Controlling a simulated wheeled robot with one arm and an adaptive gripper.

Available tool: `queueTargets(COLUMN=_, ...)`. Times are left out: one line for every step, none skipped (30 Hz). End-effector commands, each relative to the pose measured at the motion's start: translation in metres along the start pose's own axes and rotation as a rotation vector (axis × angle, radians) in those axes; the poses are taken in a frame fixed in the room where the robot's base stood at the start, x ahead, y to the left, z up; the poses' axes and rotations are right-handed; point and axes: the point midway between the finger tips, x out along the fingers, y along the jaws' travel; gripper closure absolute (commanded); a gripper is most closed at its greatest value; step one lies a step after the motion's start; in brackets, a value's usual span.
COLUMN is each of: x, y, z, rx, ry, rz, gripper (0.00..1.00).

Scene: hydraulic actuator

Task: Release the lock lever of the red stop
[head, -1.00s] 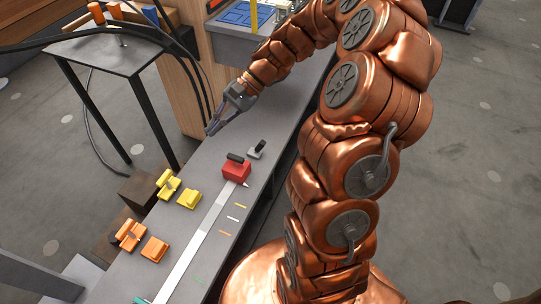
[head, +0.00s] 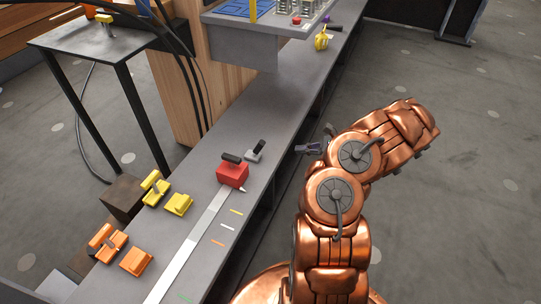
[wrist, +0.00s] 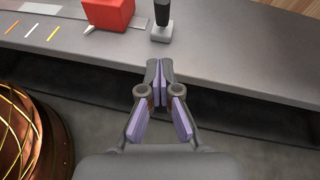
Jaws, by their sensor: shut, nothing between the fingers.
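The red stop (head: 232,174) sits on the grey bench at the far end of a pale metal rail, with a black lever (head: 231,157) on its top. Its red block also shows at the top of the wrist view (wrist: 108,14), where its top is cut off. A grey clamp with a black handle (head: 255,151) stands just beyond it; it also shows in the wrist view (wrist: 162,22). My gripper (head: 304,148) is shut and empty, off the right edge of the bench and apart from the stop. In the wrist view its fingertips (wrist: 160,66) meet near the bench edge.
Yellow blocks (head: 179,204) and orange blocks (head: 136,261) lie left of the rail (head: 192,240). Coloured marks line its right side. A wooden post (head: 176,85) and a grey raised station (head: 262,40) stand farther back. Open floor lies right of the bench.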

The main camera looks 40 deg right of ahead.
Motion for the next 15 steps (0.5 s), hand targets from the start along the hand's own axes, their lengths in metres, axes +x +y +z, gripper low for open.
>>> queueTargets(x=-0.0025, y=-0.0002, z=-0.0114, rx=0.015, ry=0.004, rz=-0.012, gripper=1.0)
queueTargets(x=-0.0041, y=-0.0005, z=-0.0145, rx=0.021, ry=0.005, rz=-0.017, gripper=1.0)
queueTargets(x=-0.0057, y=-0.0008, z=-0.0171, rx=0.026, ry=0.006, rz=-0.023, gripper=1.0)
queueTargets(x=-0.0065, y=-0.001, z=-0.0181, rx=0.029, ry=0.007, rz=-0.025, gripper=1.0)
queueTargets(x=-0.007, y=-0.0011, z=-0.0187, rx=0.03, ry=0.007, rz=-0.026, gripper=1.0)
queueTargets(x=-0.0073, y=-0.0012, z=-0.0187, rx=0.031, ry=0.007, rz=-0.027, gripper=1.0)
queueTargets(x=-0.0073, y=-0.0013, z=-0.0184, rx=0.031, ry=0.007, rz=-0.027, gripper=1.0)
queueTargets(x=-0.0073, y=-0.0013, z=-0.018, rx=0.03, ry=0.007, rz=-0.027, gripper=1.0)
queueTargets(x=-0.0072, y=-0.0012, z=-0.0177, rx=0.03, ry=0.007, rz=-0.027, gripper=1.0)
queueTargets(x=-0.0071, y=-0.0012, z=-0.0176, rx=0.03, ry=0.006, rz=-0.026, gripper=1.0)
queueTargets(x=-0.0071, y=-0.0012, z=-0.0175, rx=0.03, ry=0.006, rz=-0.026, gripper=1.0)
queueTargets(x=-0.007, y=-0.0012, z=-0.0175, rx=0.03, ry=0.006, rz=-0.026, gripper=1.0)
queueTargets(x=-0.0069, y=-0.0012, z=-0.0174, rx=0.03, ry=0.006, rz=-0.026, gripper=1.0)
queueTargets(x=-0.0066, y=-0.0011, z=-0.0174, rx=0.03, ry=0.006, rz=-0.026, gripper=1.0)
queueTargets(x=-0.0056, y=-0.0011, z=-0.0175, rx=0.029, ry=0.006, rz=-0.025, gripper=1.0)
